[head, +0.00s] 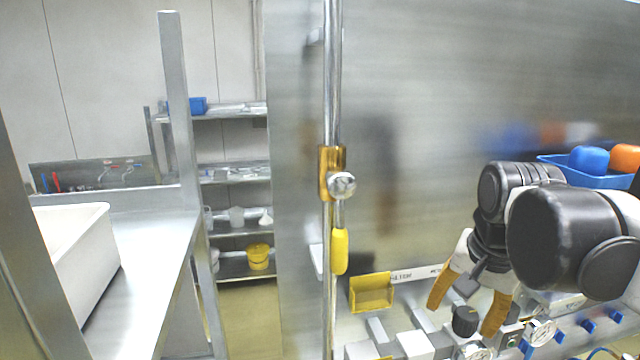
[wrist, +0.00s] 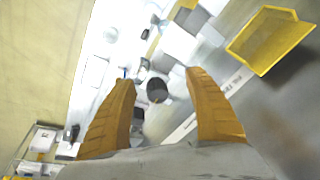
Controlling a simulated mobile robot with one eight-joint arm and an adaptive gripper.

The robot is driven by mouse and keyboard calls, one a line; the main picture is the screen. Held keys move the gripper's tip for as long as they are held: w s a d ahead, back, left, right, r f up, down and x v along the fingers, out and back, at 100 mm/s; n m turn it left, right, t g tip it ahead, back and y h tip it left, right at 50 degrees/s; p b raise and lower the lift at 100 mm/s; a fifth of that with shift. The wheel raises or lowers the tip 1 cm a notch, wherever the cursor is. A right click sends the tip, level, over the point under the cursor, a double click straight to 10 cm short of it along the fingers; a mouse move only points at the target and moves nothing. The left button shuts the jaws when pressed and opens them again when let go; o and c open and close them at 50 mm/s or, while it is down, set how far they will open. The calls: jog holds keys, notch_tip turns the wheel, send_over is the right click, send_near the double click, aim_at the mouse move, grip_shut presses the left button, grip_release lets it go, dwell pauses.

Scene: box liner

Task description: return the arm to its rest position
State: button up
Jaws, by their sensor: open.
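My gripper (head: 468,308) has two orange fingers that stand apart, with nothing between them. It hangs at the lower right of the head view, fingers pointing down over a bench with fittings. My arm's dark joints show above it. In the wrist view my gripper (wrist: 160,105) is also open and empty. A dark round knob (wrist: 157,90) shows beyond the fingertips, apart from them; the head view shows a dark knob (head: 465,321) between the fingers, lower down.
A yellow bin (head: 371,292) is left of my gripper. A vertical metal pole (head: 332,80) with a yellow handle (head: 340,251) stands mid-view. A blue tray (head: 600,178) with blue and orange items is behind my arm. A white box (head: 75,255) rests on the left counter.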

jog(key=s+a+f+n+t, duration=0.4)
jog(key=s+a+f+n, duration=0.1)
jog(key=s+f+n, duration=0.3)
notch_tip(320, 180, down, 26)
jog(key=b, duration=2.5)
jog(key=shift+w+m, duration=0.2)
jog(key=shift+m, duration=0.1)
jog(key=shift+d, duration=0.1)
